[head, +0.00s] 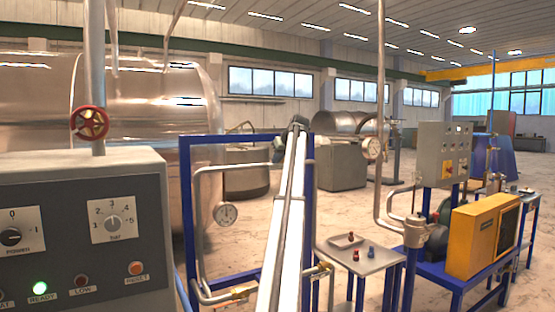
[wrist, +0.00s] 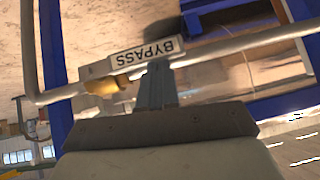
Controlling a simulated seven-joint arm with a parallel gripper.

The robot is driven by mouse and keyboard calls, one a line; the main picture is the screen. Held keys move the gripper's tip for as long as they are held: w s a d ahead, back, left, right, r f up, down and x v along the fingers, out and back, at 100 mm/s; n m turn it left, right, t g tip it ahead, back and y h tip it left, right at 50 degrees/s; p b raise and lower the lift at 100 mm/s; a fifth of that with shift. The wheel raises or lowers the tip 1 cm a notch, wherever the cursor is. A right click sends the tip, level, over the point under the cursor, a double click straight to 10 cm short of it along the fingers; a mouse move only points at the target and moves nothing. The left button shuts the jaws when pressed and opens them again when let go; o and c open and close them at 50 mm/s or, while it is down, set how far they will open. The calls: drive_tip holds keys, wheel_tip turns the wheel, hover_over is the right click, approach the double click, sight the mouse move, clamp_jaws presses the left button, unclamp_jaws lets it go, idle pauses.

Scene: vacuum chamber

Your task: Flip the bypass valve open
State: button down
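In the wrist view a white plate reading BYPASS (wrist: 145,55) sits along a grey pipe (wrist: 225,47). A yellow brass valve part (wrist: 106,87) shows on the pipe just left of my fingers. My gripper (wrist: 157,70) has its two fingers together, with no gap visible between them, and the tips overlap the pipe by the plate. I cannot tell whether they touch it. No valve lever can be made out. In the head view brass fittings (head: 243,293) sit on the lower pipe of a blue frame; I cannot tell which one is the bypass valve. My gripper cannot be made out there.
A grey control panel (head: 85,230) stands at the left front. A small table (head: 375,262) and a yellow pump unit (head: 475,238) stand to the right.

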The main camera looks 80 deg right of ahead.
drive_tip(key=w+r+v, duration=0.2)
drive_tip(key=v, duration=1)
drive_tip(key=shift+s+r, duration=0.2)
drive_tip(key=shift+r, duration=0.1)
drive_tip(key=shift+d+f, duration=0.1)
drive_tip(key=shift+d, duration=0.05)
